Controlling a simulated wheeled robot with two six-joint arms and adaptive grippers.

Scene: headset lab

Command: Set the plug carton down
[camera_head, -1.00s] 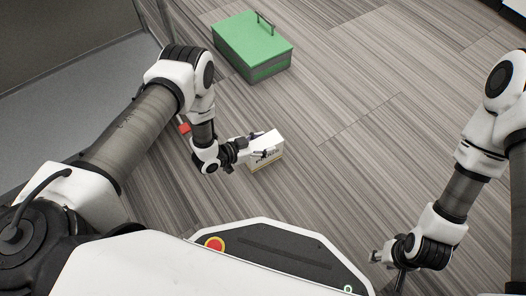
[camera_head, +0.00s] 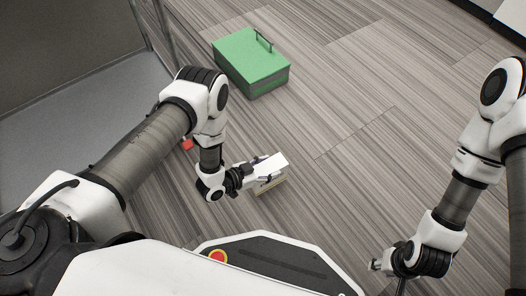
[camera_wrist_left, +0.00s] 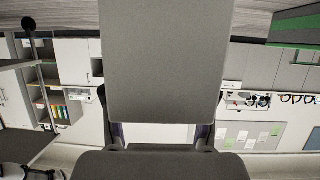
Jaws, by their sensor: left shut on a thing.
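The plug carton (camera_head: 270,173) is a small pale box with dark print, in the middle of the head view. My left gripper (camera_head: 257,171) is shut on it, coming from its left side. The carton is tilted in the picture; I cannot tell whether it is clear of the floor. In the left wrist view, my left gripper's fingers (camera_wrist_left: 160,132) show at either side of a pale band. A broad grey surface covers much of that view. My right gripper (camera_head: 378,264) is low at the right, away from the carton; its fingers are too unclear to judge.
A green-topped box (camera_head: 252,58) with a handle stands on the floor beyond the carton. The plank floor (camera_head: 350,110) to the right is clear. A small red thing (camera_head: 187,144) shows behind my left arm. A grey surface (camera_head: 75,105) lies at the left.

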